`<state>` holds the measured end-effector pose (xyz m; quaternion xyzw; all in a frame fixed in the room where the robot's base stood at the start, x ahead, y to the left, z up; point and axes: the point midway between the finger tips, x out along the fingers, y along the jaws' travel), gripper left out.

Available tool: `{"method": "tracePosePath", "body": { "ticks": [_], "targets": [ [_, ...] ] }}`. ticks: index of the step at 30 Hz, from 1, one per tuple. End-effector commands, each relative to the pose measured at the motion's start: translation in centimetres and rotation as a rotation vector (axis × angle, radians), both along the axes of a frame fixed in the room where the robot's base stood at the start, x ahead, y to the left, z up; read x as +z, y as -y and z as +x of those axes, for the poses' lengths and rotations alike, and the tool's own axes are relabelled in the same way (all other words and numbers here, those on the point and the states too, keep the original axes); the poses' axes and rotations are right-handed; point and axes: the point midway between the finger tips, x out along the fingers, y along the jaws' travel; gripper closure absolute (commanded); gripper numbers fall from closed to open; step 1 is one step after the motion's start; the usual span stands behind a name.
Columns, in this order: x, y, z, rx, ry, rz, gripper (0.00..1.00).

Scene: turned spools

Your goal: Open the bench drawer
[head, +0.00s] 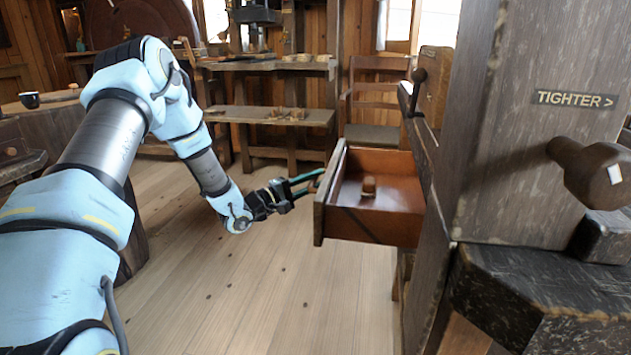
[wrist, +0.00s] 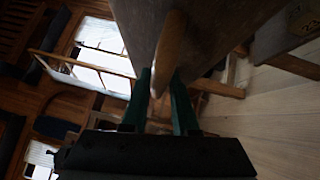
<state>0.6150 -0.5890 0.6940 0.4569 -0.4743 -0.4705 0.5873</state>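The bench drawer (head: 386,221) is pulled well out of the bench, and its inside shows in the head view. Its front panel (head: 329,194) faces left, toward my gripper (head: 314,180). In the wrist view the two green fingers (wrist: 160,88) lie on either side of a wooden drawer handle (wrist: 170,48), which fills the gap between their tips. My gripper looks shut on this handle. In the head view the handle is mostly hidden by the fingers and the panel edge.
A small wooden spool (head: 369,186) lies in the drawer. The dark bench post (head: 500,120) with a "TIGHTER >" label and a wooden knob (head: 597,172) stands at right. A chair (head: 376,100) and shelves (head: 275,115) stand behind. Floor (head: 250,280) left of the drawer is clear.

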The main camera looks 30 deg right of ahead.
Motion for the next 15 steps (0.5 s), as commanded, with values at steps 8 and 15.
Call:
{"method": "tracePosePath", "body": {
  "ticks": [8,15],
  "targets": [
    [0.06,0.03,0.0,0.0,0.001,-0.001,0.51],
    [-0.03,-0.56,-0.01,0.001,0.001,0.0,0.51]
  ]
}}
